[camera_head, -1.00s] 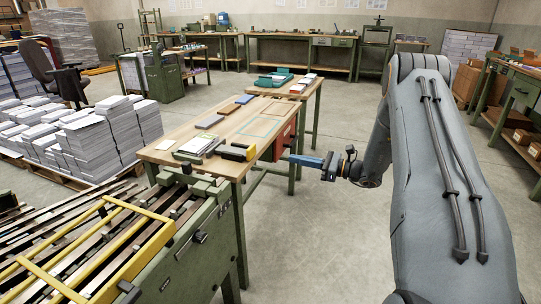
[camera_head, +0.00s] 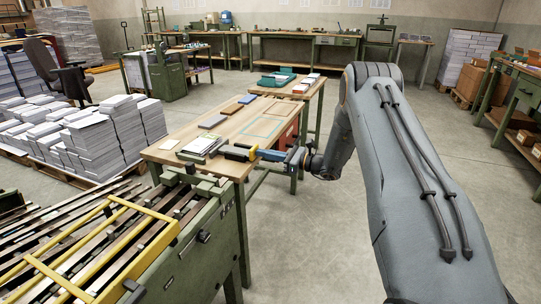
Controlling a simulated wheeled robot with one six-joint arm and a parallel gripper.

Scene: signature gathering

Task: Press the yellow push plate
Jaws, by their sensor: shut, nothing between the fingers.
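The yellow push plate (camera_head: 252,151) is on a small black device (camera_head: 234,150) at the near right edge of the long wooden table, next to a stack of sheets (camera_head: 201,145). My gripper (camera_head: 261,154), with its blue body, reaches in from the right at the plate's height. Its fingers are shut and empty. The tip is right at the plate's right side; from this view I cannot tell whether it touches.
The wooden table (camera_head: 226,124) carries flat pads and outlined areas. A green machine with yellow bars (camera_head: 113,242) stands in front. Paper stacks (camera_head: 103,137) fill the left. The floor to the right of the table (camera_head: 315,220) is clear.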

